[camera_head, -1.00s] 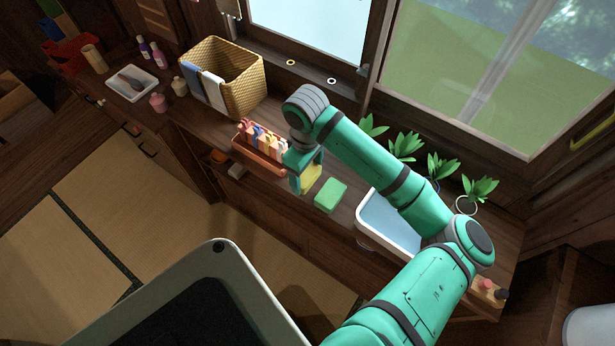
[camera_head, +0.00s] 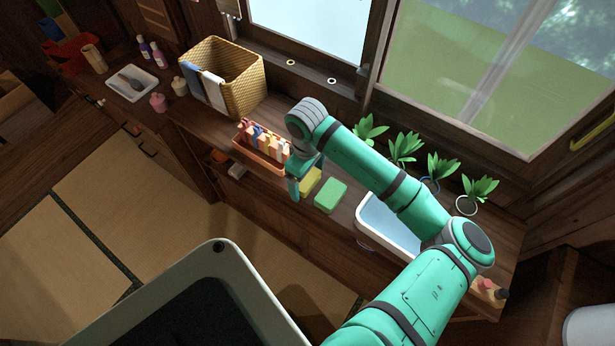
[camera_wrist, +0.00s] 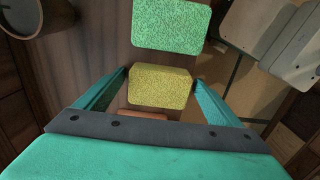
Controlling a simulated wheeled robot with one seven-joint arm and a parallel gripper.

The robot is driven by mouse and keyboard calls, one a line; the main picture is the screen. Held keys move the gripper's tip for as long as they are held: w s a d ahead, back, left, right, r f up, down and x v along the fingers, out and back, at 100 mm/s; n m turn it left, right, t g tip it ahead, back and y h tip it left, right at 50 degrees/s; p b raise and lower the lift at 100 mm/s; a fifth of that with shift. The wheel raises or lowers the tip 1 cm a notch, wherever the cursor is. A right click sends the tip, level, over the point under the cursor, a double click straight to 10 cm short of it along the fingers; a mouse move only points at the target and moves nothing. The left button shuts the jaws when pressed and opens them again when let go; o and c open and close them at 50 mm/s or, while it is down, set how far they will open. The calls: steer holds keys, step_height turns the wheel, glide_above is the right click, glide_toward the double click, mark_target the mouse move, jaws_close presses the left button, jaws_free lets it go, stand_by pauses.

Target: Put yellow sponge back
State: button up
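The yellow sponge (camera_head: 311,181) lies on the wooden counter beside the green sponge (camera_head: 331,196), on its left. My gripper (camera_head: 305,175) is at the yellow sponge and partly covers it in the head view. In the wrist view the yellow sponge (camera_wrist: 160,88) shows between the two spread fingers of my gripper (camera_wrist: 160,79), with a gap visible at each side. The green sponge (camera_wrist: 171,26) lies just beyond it. My gripper is open and holds nothing.
A blue-white basin (camera_head: 386,222) and several potted plants (camera_head: 405,146) are to the right. The counter's front edge is close.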

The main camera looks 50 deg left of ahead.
mark_target(307, 178)
steer(key=shift+r, duration=0.1)
step_height(307, 178, up, 12)
stand_by(0.6)
steer(key=shift+a, duration=0.1)
stand_by(0.5)
